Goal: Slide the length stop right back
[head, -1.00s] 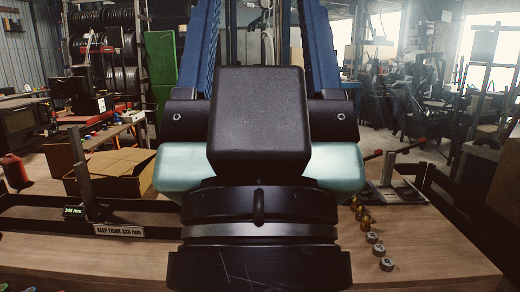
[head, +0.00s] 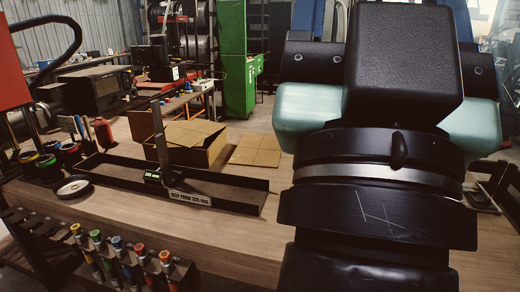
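The length stop (head: 159,138) is a dark upright post standing at the long black trough (head: 226,188) on the bench. A small dark readout (head: 153,177) with pale green digits sits at its foot; the digits are too small to read here. A white label (head: 190,199) on the trough's front edge reads about "KEEP FROM 335 mm". My own black and pale green arm links fill the right side of the head view, well to the right of the stop. My gripper's fingers do not show.
An open cardboard box (head: 195,143) stands just behind the trough. A round dish (head: 73,187) lies in front of the trough's left end. A rack of coloured fittings (head: 115,243) runs along the bench's front left. Bare wood (head: 225,232) lies in front of the trough.

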